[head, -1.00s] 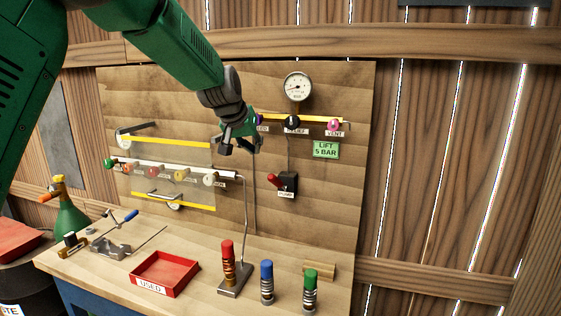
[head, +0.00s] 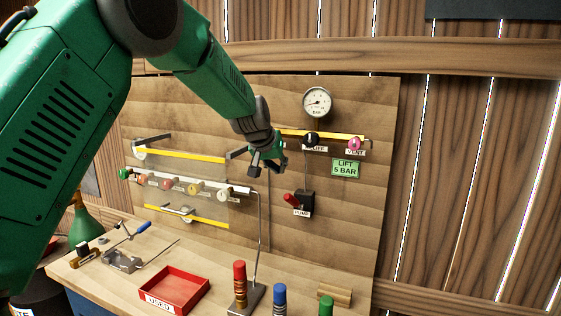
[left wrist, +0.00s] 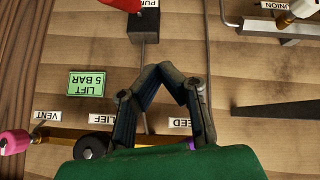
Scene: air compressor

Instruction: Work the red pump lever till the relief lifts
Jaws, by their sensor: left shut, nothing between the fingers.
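The red pump lever (head: 291,198) sticks out to the left of a black block (head: 307,202) labelled PUMP on the wooden board. In the left wrist view, which is upside down, part of the red lever (left wrist: 126,5) shows at the top edge beside its block (left wrist: 143,27). The black relief knob (head: 312,139) sits on the yellow rail, and the gauge (head: 317,102) hangs above it. A green sign (head: 346,168) reads LIFT 5 BAR. My left gripper (head: 264,168) is shut and empty, up and left of the lever and apart from it. My right gripper is out of view.
A pink vent knob (head: 354,144) is right of the relief knob. A row of coloured knobs (head: 180,186) lies left of my gripper. A red USED tray (head: 172,290) and upright coloured cylinders stand on the bench. The board right of the pump is clear.

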